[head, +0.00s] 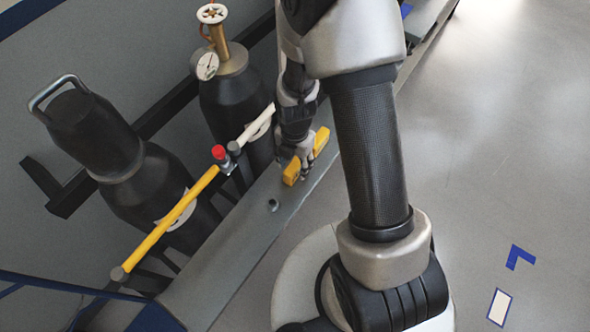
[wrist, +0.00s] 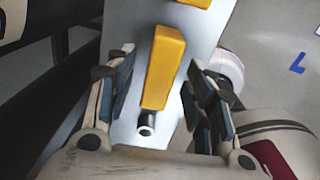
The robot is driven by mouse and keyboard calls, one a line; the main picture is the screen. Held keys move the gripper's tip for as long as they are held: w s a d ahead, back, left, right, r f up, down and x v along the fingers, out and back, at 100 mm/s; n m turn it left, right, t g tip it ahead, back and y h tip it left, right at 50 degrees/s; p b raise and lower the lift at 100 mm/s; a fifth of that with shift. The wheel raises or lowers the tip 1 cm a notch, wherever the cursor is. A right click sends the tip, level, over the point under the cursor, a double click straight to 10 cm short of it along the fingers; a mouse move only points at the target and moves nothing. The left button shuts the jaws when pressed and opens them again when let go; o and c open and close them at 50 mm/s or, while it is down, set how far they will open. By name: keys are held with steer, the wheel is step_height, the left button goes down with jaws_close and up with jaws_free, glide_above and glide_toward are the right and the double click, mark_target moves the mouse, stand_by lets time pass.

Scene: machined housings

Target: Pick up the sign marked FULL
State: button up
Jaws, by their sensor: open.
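No lettering FULL can be read in either view, so I cannot tell for sure which thing is the sign. A yellow block-like piece (wrist: 164,68) lies between the spread fingers of my gripper (wrist: 160,88) in the wrist view, with a gap on each side. A short metal tube (wrist: 146,128) shows at its near end. In the head view the yellow piece (head: 320,141) is on the grey ledge, partly hidden by my gripper (head: 297,160), which is right at it. My gripper is open and holds nothing.
Dark gas cylinders (head: 150,185) stand behind a yellow-and-white bar (head: 175,215) with a red knob (head: 219,152). A small peg (head: 273,205) stands on the grey ledge (head: 235,245). The floor at right is clear apart from flat markings (head: 499,307).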

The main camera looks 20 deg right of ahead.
step_height(320, 180, down, 2)
steer(key=shift+f+b, duration=0.25)
steer(key=shift+b, duration=0.05)
steer(key=shift+r, duration=0.1)
steer(key=shift+c, duration=0.3)
jaws_close()
